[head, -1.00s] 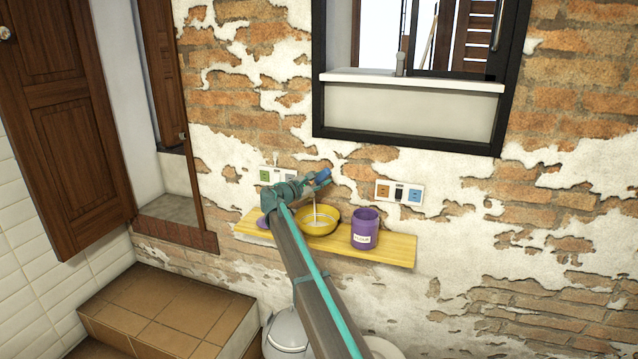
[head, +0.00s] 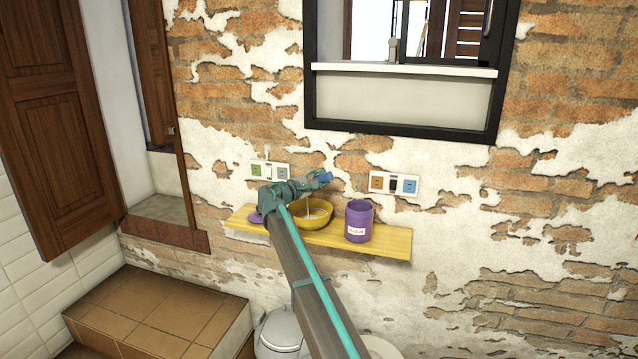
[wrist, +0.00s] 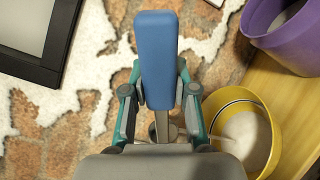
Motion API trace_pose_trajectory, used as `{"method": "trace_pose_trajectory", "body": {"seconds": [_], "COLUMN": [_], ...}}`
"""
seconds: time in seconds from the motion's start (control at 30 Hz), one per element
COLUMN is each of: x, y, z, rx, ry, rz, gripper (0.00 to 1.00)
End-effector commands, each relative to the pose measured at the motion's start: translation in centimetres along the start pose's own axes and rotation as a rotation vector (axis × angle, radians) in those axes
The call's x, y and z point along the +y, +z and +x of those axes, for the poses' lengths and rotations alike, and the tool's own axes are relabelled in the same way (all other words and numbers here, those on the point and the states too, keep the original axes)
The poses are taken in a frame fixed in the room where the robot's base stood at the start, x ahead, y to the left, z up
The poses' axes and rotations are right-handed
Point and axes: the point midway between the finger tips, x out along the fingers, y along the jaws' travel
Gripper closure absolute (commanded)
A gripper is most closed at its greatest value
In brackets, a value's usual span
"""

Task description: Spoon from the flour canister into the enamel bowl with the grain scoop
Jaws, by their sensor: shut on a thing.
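My gripper (head: 308,184) is shut on the blue handle of the grain scoop (head: 325,177), above the shelf. In the wrist view the blue handle (wrist: 158,60) stands between the fingers, and a bit of metal shaft shows below it. The scoop's head is mostly hidden. The yellow enamel bowl (head: 320,222) is below my gripper, with white flour inside; a thin pale line runs down into it, shaft or falling flour, I cannot tell which. The purple flour canister (head: 358,222) stands open to its right. The wrist view shows flour inside the canister (wrist: 285,35).
The wooden shelf (head: 395,243) holds the bowl, the canister and a purple lid (head: 256,217) at its left end. Sockets (head: 394,184) are on the brick wall behind. The shelf's right end is clear. A black-framed window (head: 400,133) is above.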

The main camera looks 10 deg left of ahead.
Motion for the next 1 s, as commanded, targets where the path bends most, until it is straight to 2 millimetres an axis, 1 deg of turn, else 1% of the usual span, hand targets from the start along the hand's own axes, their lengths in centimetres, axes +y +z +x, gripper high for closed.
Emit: {"method": "trace_pose_trajectory", "body": {"seconds": [0.03,1.0], "x": [-0.4,-3.6], "y": [-0.1,0.1], "z": [0.0,0.0], "rx": [0.0,-0.001], "ry": [0.001,0.0], "rz": [0.016,0.312], "gripper": [1.0,1.0]}}
